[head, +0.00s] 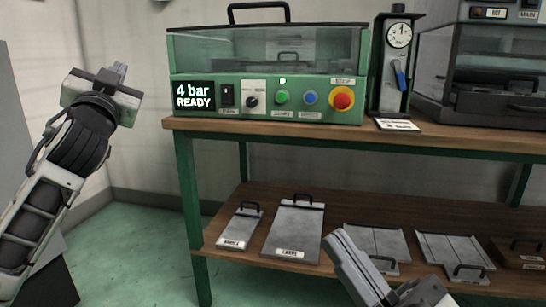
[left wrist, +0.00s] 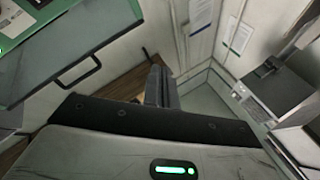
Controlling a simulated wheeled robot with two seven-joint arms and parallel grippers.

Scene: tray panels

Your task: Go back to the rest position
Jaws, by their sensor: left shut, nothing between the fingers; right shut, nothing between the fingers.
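My left gripper (head: 118,72) is raised at the left of the head view, left of the green machine and apart from it. Its fingers are shut and empty; they also show close together in the left wrist view (left wrist: 160,88). My right gripper (head: 338,238) is at the bottom of the head view, in front of the lower shelf. It is shut and empty, and it hides part of a grey panel behind it.
The green machine (head: 205,120) on the bench reads "4 bar READY"; its clear lid (head: 265,52) looks down. A gauge stand (head: 398,60) is beside it. Several handled panels, one a large panel (head: 293,230), lie on the lower shelf (head: 262,195). Green floor (head: 135,235) is clear at left.

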